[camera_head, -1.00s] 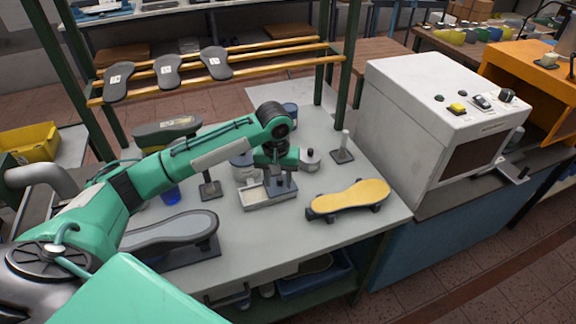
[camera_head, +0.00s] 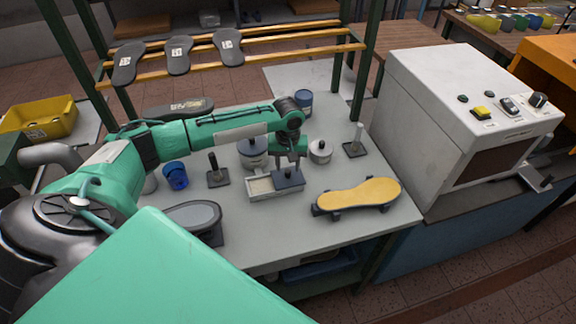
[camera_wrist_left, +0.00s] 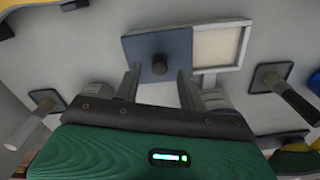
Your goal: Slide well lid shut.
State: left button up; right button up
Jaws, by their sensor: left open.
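The well (camera_head: 262,196) is a small pale metal tray on the grey bench. Its blue-grey lid (camera_head: 289,178) covers the right part in the head view; cream filling shows on the left. In the left wrist view the lid (camera_wrist_left: 140,48) has a dark round knob (camera_wrist_left: 160,64), and the uncovered well (camera_wrist_left: 246,45) lies to its right. My left gripper (camera_head: 289,163) is over the lid. In the wrist view its open fingers (camera_wrist_left: 159,73) stand on either side of the knob, apart from it; their exact height is hard to tell. My right gripper is out of view.
Pots (camera_head: 253,155), a small lidded jar (camera_head: 320,152), a blue cup (camera_head: 175,176) and upright posts (camera_head: 355,143) stand around. A white machine (camera_head: 420,130) bounds the right side.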

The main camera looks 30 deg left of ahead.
aim_at(288, 175)
pick_arm(q)
jog(key=shift+f, duration=1.25)
grip_shut()
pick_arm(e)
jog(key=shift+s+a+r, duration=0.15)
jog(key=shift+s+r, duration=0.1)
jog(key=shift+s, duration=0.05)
